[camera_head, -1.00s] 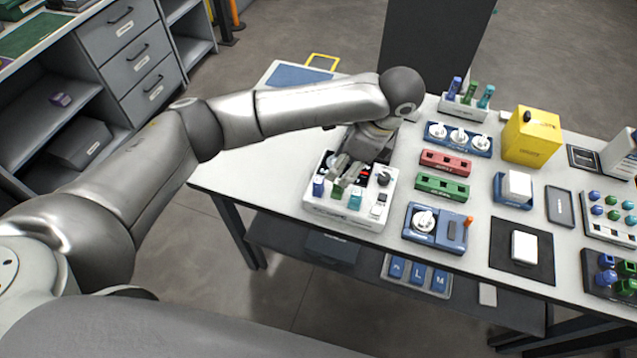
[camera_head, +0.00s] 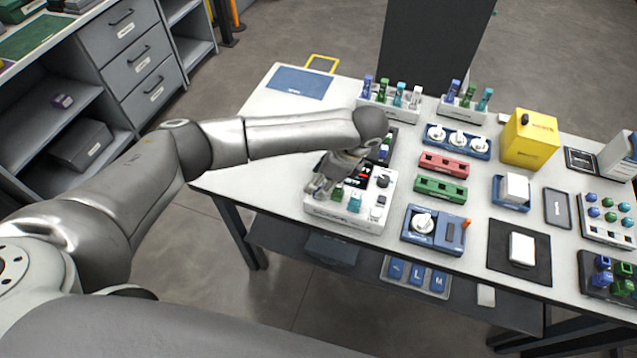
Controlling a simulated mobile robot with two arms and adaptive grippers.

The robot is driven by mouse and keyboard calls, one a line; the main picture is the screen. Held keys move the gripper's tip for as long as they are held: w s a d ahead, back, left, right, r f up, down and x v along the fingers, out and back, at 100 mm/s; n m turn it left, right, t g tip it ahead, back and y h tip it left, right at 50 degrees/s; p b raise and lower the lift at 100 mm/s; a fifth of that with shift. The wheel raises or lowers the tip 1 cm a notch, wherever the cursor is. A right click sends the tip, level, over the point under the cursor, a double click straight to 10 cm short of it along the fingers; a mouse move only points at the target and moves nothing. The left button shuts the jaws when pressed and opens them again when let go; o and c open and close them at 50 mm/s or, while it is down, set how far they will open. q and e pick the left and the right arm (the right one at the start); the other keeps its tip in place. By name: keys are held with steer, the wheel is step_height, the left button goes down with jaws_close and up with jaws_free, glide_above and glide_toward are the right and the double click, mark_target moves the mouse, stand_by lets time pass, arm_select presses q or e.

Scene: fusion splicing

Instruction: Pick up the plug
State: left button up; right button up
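A white device box (camera_head: 345,218) stands near the left front of the table. A green plug (camera_head: 338,193) and a teal plug (camera_head: 355,203) stand upright along its front edge. My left gripper (camera_head: 319,186) points down over the box's left end, just left of the green plug. It covers the spot where a blue plug stands in the earlier view, so that plug is hidden. I cannot tell whether the fingers are spread or shut, or whether they touch anything. My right gripper is not in view.
A rack with several coloured plugs (camera_head: 388,98) stands behind my wrist, and a similar rack (camera_head: 461,107) is to its right. A blue device with a white dial (camera_head: 432,230) sits right of the box. The table's left end is clear around a blue mat (camera_head: 299,82).

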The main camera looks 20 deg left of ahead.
arm_select(q)
steer(key=shift+a+f, duration=0.15)
steer(key=shift+f, duration=0.15)
steer(key=c, duration=0.9)
steer(key=shift+c, duration=0.2)
steer(key=shift+r, duration=0.5)
step_height(320, 180, up, 2)
steer(key=shift+r, duration=0.2)
steer(key=s+d+r, duration=0.7)
steer(key=d+r, duration=0.2)
steer(key=d, duration=0.3)
steer(key=shift+d+r+b, duration=0.2)
steer(key=shift+r+b, duration=0.15)
